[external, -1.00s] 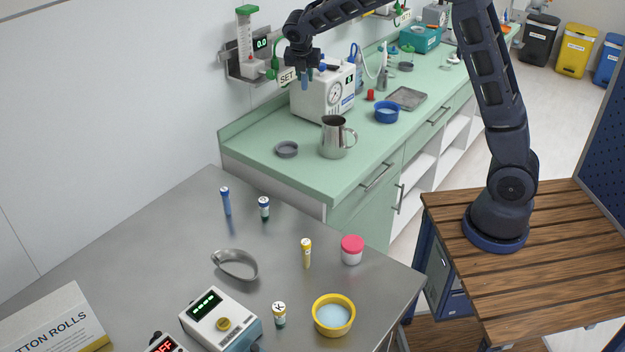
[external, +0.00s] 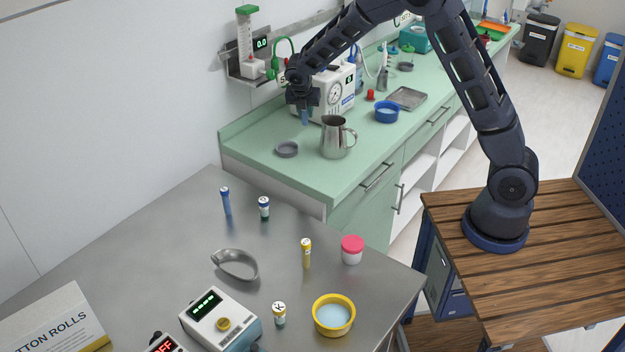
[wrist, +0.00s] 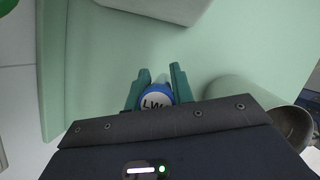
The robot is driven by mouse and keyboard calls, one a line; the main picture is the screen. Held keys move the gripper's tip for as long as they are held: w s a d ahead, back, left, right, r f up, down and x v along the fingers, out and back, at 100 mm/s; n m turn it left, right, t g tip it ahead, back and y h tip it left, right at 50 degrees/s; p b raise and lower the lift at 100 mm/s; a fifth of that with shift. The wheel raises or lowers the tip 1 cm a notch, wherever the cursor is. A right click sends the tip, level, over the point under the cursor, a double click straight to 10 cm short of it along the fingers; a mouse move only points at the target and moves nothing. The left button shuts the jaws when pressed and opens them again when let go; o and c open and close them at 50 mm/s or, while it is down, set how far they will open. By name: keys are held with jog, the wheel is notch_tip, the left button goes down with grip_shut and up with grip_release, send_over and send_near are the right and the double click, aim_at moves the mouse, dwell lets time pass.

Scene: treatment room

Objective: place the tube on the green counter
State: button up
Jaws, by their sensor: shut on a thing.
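My gripper (wrist: 159,88) is shut on a blue-capped tube (wrist: 156,100), whose cap carries dark lettering in the wrist view. In the external view the tube (external: 305,117) hangs upright and blue below my gripper (external: 304,106). It is over the near end of the green counter (external: 262,178), between the steel jug and the wall. I cannot tell for certain whether its lower end touches the counter.
A steel jug (external: 334,140) and a grey round dish (external: 287,149) stand close by. A white device with a gauge (external: 338,95) is just behind. Other tubes stand on the grey table (external: 175,240).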

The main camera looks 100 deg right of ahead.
aim_at(305, 119)
notch_tip(305, 119, down, 4)
jog(key=shift+d+r, duration=0.1)
jog(key=shift+r, duration=0.1)
jog(key=shift+d+f, duration=0.25)
jog(key=shift+d, duration=0.75)
jog(key=shift+d+f, duration=0.2)
jog(key=shift+d, duration=0.75)
jog(key=shift+f, duration=0.1)
jog(key=shift+f, duration=0.2)
jog(key=o, duration=1)
jog(key=shift+c, duration=0.2)
jog(key=shift+r, duration=0.1)
